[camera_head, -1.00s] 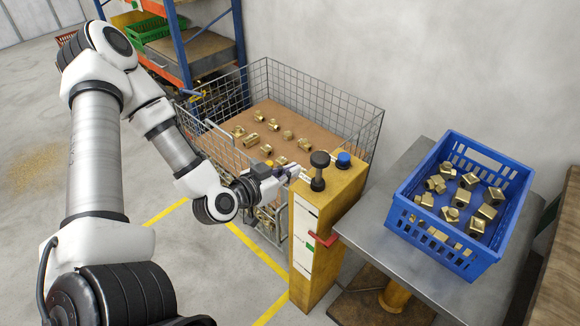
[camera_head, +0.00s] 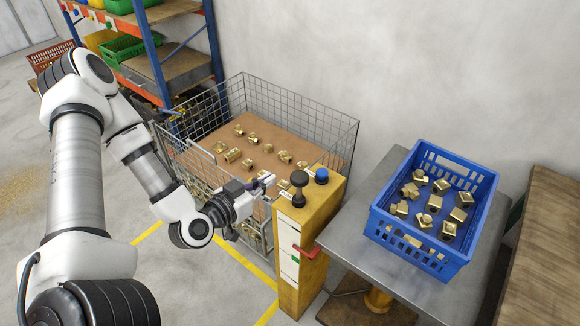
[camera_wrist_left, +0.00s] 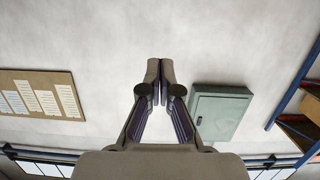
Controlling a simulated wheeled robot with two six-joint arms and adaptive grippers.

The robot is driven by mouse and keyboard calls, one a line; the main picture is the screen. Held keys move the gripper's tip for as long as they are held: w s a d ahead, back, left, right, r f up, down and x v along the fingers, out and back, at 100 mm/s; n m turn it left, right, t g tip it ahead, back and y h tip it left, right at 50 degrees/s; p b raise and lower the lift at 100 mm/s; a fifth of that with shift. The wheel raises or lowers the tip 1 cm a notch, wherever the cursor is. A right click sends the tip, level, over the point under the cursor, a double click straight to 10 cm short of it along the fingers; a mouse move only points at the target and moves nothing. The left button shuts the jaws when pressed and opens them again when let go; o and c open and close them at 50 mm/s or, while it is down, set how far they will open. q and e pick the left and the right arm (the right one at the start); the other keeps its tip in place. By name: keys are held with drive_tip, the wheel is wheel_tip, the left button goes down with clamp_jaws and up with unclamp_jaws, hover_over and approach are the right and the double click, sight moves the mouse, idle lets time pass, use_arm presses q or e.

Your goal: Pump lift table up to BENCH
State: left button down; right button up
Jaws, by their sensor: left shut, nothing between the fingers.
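The grey lift table (camera_head: 345,240) stands right of a yellow post (camera_head: 318,215) and carries a blue crate (camera_head: 415,258) of brass fittings. A black knob on a stem (camera_head: 299,179) and a blue button (camera_head: 321,175) sit on top of the post. A red pointer (camera_head: 304,252) lies across the post's front, beside a white scale strip with green marks; its lettering is too small to read. My left gripper (camera_head: 268,179) is shut and empty, just left of the black knob and apart from it. Its closed fingertips (camera_wrist_left: 160,72) show in the left wrist view. My right gripper is out of view.
A wire mesh cage (camera_head: 345,125) with brass fittings on a brown board stands behind my left gripper. A wooden bench top (camera_head: 550,235) is at the right edge. Shelving (camera_head: 148,55) stands at the back left. Yellow lines mark the floor.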

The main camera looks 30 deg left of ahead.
use_arm(q)
drive_tip(key=shift+b, duration=0.55)
drive_tip(key=b, duration=0.5)
hover_over(293, 177)
drive_tip(key=s+d, duration=0.1)
wheel_tip(293, 177, down, 2)
drive_tip(key=shift+f, duration=0.15)
wheel_tip(293, 177, down, 3)
drive_tip(key=shift+s+r, duration=0.1)
drive_tip(key=shift+s, duration=0.05)
drive_tip(key=shift+a+f, duration=0.1)
drive_tip(key=shift+f, duration=0.55)
drive_tip(key=shift+f, duration=0.1)
